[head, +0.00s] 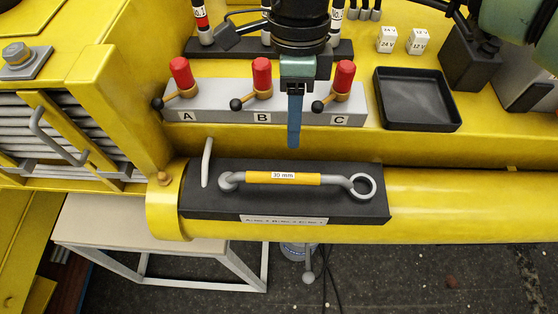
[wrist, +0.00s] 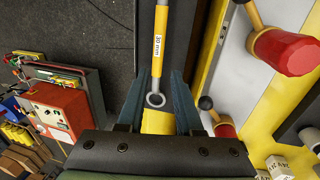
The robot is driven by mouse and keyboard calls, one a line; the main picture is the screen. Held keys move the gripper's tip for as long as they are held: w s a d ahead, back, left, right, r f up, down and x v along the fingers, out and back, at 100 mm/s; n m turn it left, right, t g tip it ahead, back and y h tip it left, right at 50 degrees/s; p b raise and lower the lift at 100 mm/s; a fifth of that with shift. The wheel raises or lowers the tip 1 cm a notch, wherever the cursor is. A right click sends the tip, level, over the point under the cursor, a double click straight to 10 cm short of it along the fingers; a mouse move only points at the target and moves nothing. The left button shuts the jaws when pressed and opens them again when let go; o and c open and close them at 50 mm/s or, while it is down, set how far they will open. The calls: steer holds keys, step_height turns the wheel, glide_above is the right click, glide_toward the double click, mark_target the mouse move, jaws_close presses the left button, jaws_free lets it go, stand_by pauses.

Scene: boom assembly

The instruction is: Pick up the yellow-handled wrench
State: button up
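The yellow-handled wrench (head: 295,179) lies across a black holder (head: 210,205) on the yellow boom in the head view. Its yellow grip is labelled 30 mm, with a grey ring at the right end and a grey head at the left. My gripper (head: 293,143) is above and behind the wrench, apart from it, with its blue fingers pointing down. In the wrist view the wrench (wrist: 158,50) runs up the picture, its ring appearing between the two spread fingers of my gripper (wrist: 155,82). My gripper is open and empty.
A grey block (head: 215,112) with red-topped levers marked A, B and C stands close behind the wrench, beside my gripper. A black tray (head: 417,125) is to the right. A thin grey upright bar (head: 207,162) stands at the holder's left end. The boom's right side is clear.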

mark_target(289, 174)
steer(key=s+f+b, duration=0.1)
steer(key=f+b, duration=0.1)
steer(key=f, duration=0.2)
steer(key=s+f+b, duration=0.1)
steer(key=f+b, duration=0.2)
steer(key=f, duration=0.1)
steer(key=f+b, duration=0.2)
steer(key=f, duration=0.2)
steer(key=shift+s+a+f+b, duration=0.1)
steer(key=shift+s+f+b, duration=0.2)
steer(key=shift+s+b, duration=0.1)
steer(key=shift+r, duration=0.1)
jaws_close()
stand_by(0.7)
